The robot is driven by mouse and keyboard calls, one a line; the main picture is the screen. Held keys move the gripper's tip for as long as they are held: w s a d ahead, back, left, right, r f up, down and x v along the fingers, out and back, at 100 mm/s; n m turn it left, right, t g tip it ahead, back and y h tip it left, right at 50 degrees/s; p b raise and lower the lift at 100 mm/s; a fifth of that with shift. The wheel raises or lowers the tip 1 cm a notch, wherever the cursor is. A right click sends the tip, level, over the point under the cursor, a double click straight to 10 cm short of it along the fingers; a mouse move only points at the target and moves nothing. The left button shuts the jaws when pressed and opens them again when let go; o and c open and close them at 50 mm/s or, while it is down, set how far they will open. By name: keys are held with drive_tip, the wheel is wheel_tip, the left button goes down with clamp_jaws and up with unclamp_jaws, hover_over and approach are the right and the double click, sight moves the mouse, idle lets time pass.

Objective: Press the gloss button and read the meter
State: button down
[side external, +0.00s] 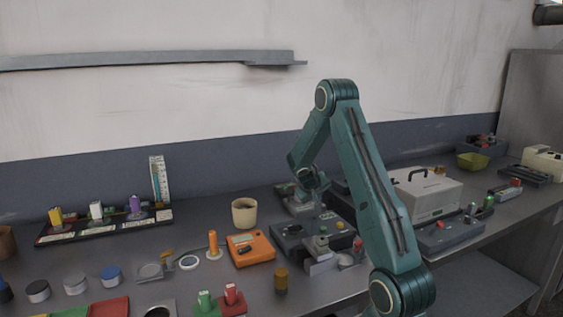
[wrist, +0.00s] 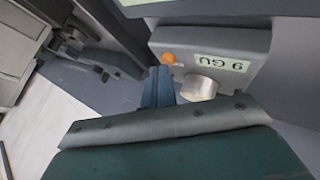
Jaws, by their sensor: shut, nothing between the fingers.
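In the wrist view a grey box has an orange button (wrist: 168,58), a pale display (wrist: 222,64) with dark characters that look like "9 GU", and a round metallic part (wrist: 199,87). The display appears turned, so I cannot be sure of its digits. My gripper (wrist: 160,73) is shut and empty, its blue-grey fingers just beside the orange button; I cannot tell whether they touch it. In the side external view my gripper (side external: 310,190) is low over the grey devices at the bench's middle, and its fingertips are not clear.
An orange device (side external: 250,249) and a cream cup (side external: 244,212) stand left of my gripper. A grey device (side external: 292,237) lies in front of it, and a white case with a handle (side external: 428,195) stands to the right. Several small pots and blocks crowd the bench's front left.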

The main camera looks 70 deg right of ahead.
drive_tip(key=shift+f, duration=0.2)
drive_tip(key=shift+r, duration=0.15)
idle(0.3)
drive_tip(key=shift+r, duration=0.85)
drive_tip(key=shift+r, duration=0.1)
drive_tip(key=shift+r, duration=2.4)
drive_tip(key=shift+a, duration=0.1)
